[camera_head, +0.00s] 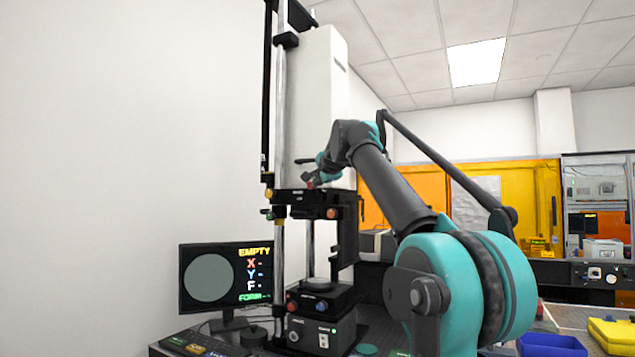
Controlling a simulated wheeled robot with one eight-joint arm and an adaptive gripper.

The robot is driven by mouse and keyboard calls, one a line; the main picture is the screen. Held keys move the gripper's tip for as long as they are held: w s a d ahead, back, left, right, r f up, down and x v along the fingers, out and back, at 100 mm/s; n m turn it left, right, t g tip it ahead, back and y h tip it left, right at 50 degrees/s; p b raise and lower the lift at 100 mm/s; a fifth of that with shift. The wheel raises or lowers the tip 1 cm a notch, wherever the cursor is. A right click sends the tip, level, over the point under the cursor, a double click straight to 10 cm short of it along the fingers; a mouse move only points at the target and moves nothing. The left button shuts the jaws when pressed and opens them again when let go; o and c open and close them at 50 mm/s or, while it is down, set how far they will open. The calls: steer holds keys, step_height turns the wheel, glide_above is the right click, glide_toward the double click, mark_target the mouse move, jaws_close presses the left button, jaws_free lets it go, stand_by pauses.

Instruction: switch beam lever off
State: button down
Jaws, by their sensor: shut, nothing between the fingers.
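The flatness interferometer stands in the middle of the head view, with a tall white housing (314,85) above a dark bracket stage (308,200) on a chrome column. My gripper (312,176) is shut and empty, small in the view, in front of the lower part of the white housing just above the bracket. A small dark bar and a red spot show close to it. I cannot tell whether either is the beam lever, or whether my gripper touches anything. My own arm comes in from the right and hides part of the instrument's right side.
A monitor (226,276) reading "EMPTY" with X, Y, F stands at the left. Below the bracket are a sample stage (320,296) and a grey control box (321,334). A blue tray (550,346) and a yellow tray (612,334) lie at the lower right. Orange panels stand behind.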

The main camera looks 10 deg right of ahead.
mark_target(308, 184)
steer(key=shift+w+a+r+n+g, duration=0.15)
steer(key=shift+a+n+g, duration=0.1)
steer(key=shift+n+g, duration=0.05)
stand_by(0.7)
steer(key=w+a, duration=0.1)
steer(key=a+n+g+h, duration=0.1)
steer(key=w+a+g, duration=0.1)
steer(key=shift+w+a+f+n+h, duration=0.3)
steer(key=shift+w+a+f, duration=0.05)
steer(key=shift+f, duration=0.05)
stand_by(0.5)
steer(key=shift+d, duration=0.15)
steer(key=shift+s+d+f, duration=0.25)
steer(key=shift+s+d, duration=0.2)
steer(key=shift+d, duration=0.05)
steer(key=v, duration=1.2)
stand_by(0.5)
